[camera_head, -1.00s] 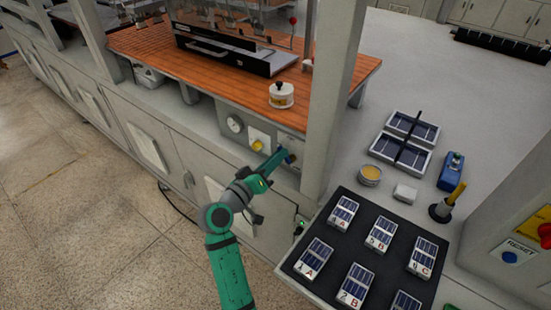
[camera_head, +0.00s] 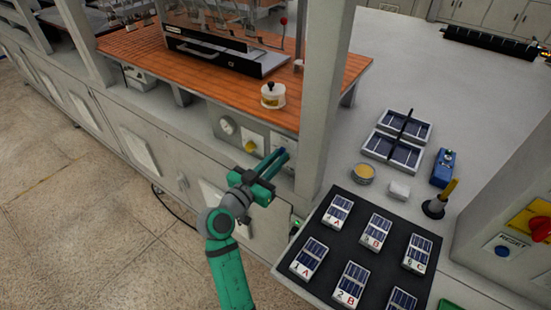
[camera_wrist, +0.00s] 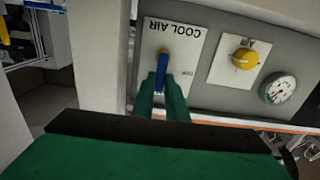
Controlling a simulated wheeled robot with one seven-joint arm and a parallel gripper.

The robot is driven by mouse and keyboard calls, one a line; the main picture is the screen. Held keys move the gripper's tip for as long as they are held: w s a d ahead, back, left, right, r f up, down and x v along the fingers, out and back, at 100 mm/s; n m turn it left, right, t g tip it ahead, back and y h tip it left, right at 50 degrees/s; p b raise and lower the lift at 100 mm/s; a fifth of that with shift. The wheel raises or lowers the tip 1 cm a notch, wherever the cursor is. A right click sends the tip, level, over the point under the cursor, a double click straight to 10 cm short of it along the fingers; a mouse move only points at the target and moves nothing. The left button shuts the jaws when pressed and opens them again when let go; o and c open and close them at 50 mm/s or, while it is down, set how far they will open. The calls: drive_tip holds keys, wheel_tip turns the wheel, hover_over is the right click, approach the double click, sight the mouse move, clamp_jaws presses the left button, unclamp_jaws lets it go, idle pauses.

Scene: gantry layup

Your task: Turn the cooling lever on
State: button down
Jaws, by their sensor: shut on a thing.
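The cooling lever is a blue handle (camera_wrist: 162,73) on a white plate marked COOL AIR (camera_wrist: 185,40), which appears upside down in the wrist view. My gripper (camera_wrist: 164,92) has its green fingers shut on the blue lever, one on each side. The lever runs from its brass-coloured pivot toward my gripper, and its outer end is hidden between the fingers. In the head view, my gripper (camera_head: 278,160) reaches to the panel under the orange worktop, and the lever is mostly hidden there.
A yellow knob (camera_wrist: 243,58) and a round gauge (camera_wrist: 279,89) sit beside the COOL AIR plate. A grey post (camera_head: 325,100) stands close to the right of my gripper. A black tray (camera_head: 318,262) with several small panels lies front right. Open floor is at left.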

drive_tip(key=shift+f, duration=0.1)
idle(0.3)
drive_tip(key=c, duration=1.8)
unclamp_jaws()
drive_tip(key=shift+o, duration=0.2)
drive_tip(key=shift+s, duration=0.1)
drive_tip(key=v, duration=1)
drive_tip(key=shift+s+a, duration=0.2)
drive_tip(key=shift+s, duration=0.1)
